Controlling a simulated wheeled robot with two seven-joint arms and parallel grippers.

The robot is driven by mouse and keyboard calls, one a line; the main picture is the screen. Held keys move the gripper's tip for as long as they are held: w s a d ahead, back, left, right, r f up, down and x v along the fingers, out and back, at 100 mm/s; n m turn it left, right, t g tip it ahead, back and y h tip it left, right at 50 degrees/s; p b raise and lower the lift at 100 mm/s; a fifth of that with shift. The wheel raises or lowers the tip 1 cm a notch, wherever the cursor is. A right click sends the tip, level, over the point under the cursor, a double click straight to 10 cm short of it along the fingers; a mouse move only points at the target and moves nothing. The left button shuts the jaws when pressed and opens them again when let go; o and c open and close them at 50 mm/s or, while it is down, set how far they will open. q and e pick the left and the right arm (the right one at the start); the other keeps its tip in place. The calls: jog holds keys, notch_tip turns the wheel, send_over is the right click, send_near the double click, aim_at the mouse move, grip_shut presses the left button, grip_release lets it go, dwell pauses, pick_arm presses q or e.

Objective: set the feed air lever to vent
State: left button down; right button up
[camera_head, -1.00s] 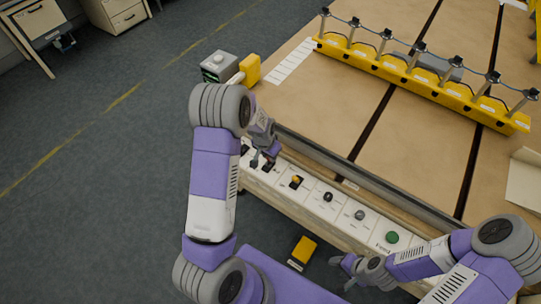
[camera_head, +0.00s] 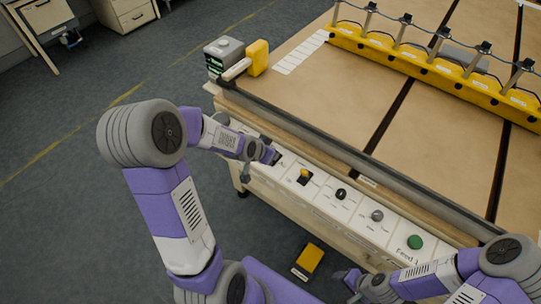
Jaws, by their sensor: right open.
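A white control panel (camera_head: 327,207) runs along the table's front edge. It carries a yellow-topped control on a black base (camera_head: 304,176), a black knob (camera_head: 341,194), a grey knob (camera_head: 377,215) and a green button (camera_head: 415,242) beside a label reading "Feed 1". The other labels are too small to read, so I cannot tell which control is the feed air lever. My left gripper (camera_head: 258,165) is at the panel's left end, hiding part of it; its opening and any contact are unclear. My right gripper (camera_head: 347,284) is open and empty, below the panel's right part.
A brown-topped table (camera_head: 340,110) carries a yellow bar (camera_head: 430,72) with several metal arms. A grey box (camera_head: 224,50) and a yellow block (camera_head: 258,57) stand at its left corner. A yellow pedal-like box (camera_head: 308,261) lies on the floor. Open floor lies left.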

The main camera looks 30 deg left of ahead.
pick_arm(q)
jog(key=shift+s+f, duration=0.1)
dwell(0.5)
jog(key=c, duration=0.9)
grip_release()
jog(key=shift+p+v, duration=2.55)
jog(key=shift+v, duration=1.3)
jog(key=shift+s+f, duration=0.1)
